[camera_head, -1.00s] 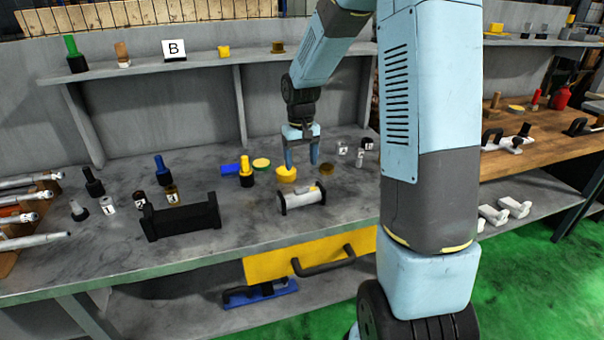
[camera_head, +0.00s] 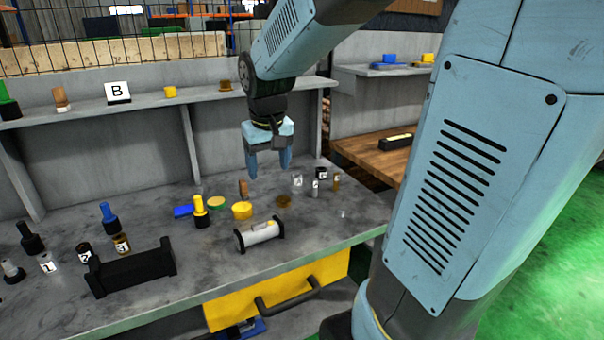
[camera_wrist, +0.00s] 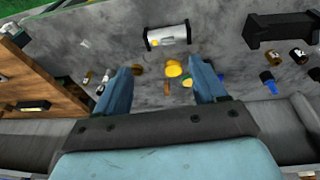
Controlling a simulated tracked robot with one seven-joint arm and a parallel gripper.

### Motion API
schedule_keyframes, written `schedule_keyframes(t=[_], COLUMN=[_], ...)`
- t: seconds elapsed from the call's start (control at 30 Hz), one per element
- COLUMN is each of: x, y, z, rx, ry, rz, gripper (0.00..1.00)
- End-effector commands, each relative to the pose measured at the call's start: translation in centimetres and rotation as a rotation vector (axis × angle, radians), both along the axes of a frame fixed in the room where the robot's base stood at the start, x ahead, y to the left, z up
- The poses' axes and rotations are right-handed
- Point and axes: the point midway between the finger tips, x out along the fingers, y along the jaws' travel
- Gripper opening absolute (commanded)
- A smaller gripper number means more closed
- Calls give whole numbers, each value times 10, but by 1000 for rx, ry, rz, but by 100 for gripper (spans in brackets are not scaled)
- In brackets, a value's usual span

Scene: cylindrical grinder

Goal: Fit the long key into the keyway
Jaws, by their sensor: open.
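A silver shaft (camera_head: 258,235) lies level between two black end supports near the bench's front edge. It also shows at the top of the wrist view (camera_wrist: 168,36). A small yellowish patch shows on its upper side, too small to tell whether it is the keyway or a key. I cannot pick out the long key with certainty among the small parts. My gripper (camera_head: 268,169) points down above the back of the bench, behind the shaft and apart from it. Its fingers are spread and empty in the wrist view (camera_wrist: 162,78).
A yellow round piece (camera_head: 242,211) and a yellow-topped black piece (camera_head: 200,212) stand behind the shaft. A black cradle (camera_head: 130,273) is to its left. Small labelled pieces stand to the right. A shelf (camera_head: 150,105) runs along the back.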

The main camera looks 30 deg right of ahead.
Motion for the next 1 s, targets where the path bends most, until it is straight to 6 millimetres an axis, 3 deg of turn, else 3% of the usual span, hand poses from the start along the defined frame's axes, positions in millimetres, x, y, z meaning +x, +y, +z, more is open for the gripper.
schedule_keyframes(t=[0.3,0.6,0.8,1.0], x=[-78,-137,-151,-152], y=[0,-2,-6,-6], z=[35,43,43,43], rx=[19,53,66,67], ry=[-131,-228,-252,-253], rz=[-13,-16,-17,-17], gripper=[71,71,71,71])
